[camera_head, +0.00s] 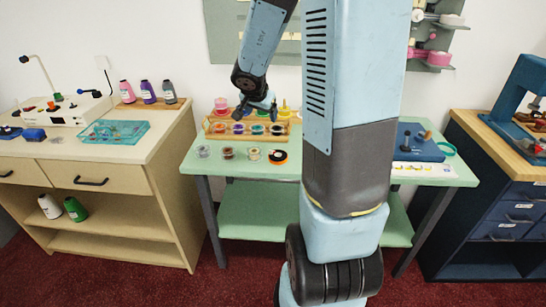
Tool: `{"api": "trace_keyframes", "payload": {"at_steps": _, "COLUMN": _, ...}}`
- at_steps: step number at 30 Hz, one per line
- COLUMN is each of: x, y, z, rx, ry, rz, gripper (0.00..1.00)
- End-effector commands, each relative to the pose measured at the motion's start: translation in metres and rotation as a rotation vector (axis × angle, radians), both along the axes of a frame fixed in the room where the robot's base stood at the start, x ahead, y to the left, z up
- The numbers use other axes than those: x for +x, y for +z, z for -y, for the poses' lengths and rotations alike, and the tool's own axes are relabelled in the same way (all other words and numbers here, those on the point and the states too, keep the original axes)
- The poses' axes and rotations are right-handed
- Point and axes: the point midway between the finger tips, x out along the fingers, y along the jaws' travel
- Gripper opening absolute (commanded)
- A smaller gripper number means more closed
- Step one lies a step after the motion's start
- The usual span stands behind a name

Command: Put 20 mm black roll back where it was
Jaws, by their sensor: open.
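A wooden rack (212,135) with several coloured rolls stands on the green table, left of my column. My gripper (258,112) is open, pointing down over the rack's middle, above and behind the black roll. I see nothing held in it. The arm and fingers cover part of the rack's back row, so any empty place there is hard to tell.
Several small rolls (228,153) lie in a line left of the black roll. A blue box (418,148) and a green ring (446,149) are at the table's right. My column hides the table's middle.

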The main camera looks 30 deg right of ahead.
Motion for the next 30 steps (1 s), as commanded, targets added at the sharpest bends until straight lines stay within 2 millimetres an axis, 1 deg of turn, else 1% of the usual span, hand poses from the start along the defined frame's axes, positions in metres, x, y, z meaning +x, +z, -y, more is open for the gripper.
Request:
{"api": "trace_keyframes", "payload": {"at_steps": 1, "x": -0.006, "y": -0.015, "z": 0.006, "rx": 0.014, "ry": -0.04, "rz": -0.053, "gripper": 0.8}}
{"api": "trace_keyframes", "payload": {"at_steps": 3, "x": -0.015, "y": -0.031, "z": 0.01, "rx": 0.033, "ry": -0.083, "rz": -0.119, "gripper": 0.8}}
{"api": "trace_keyframes", "payload": {"at_steps": 6, "x": -0.024, "y": -0.046, "z": 0.012, "rx": 0.054, "ry": -0.121, "rz": -0.187, "gripper": 0.8}}
{"api": "trace_keyframes", "payload": {"at_steps": 10, "x": -0.03, "y": -0.057, "z": 0.013, "rx": 0.069, "ry": -0.143, "rz": -0.229, "gripper": 0.8}}
{"api": "trace_keyframes", "payload": {"at_steps": 14, "x": -0.029, "y": -0.071, "z": 0.018, "rx": 0.071, "ry": -0.145, "rz": -0.237, "gripper": 0.8}}
{"api": "trace_keyframes", "payload": {"at_steps": 24, "x": -0.019, "y": -0.117, "z": 0.034, "rx": 0.071, "ry": -0.143, "rz": -0.234, "gripper": 0.8}}
{"api": "trace_keyframes", "payload": {"at_steps": 27, "x": -0.017, "y": -0.127, "z": 0.037, "rx": 0.07, "ry": -0.144, "rz": -0.233, "gripper": 0.8}}
{"api": "trace_keyframes", "payload": {"at_steps": 30, "x": -0.016, "y": -0.132, "z": 0.039, "rx": 0.071, "ry": -0.143, "rz": -0.231, "gripper": 0.8}}
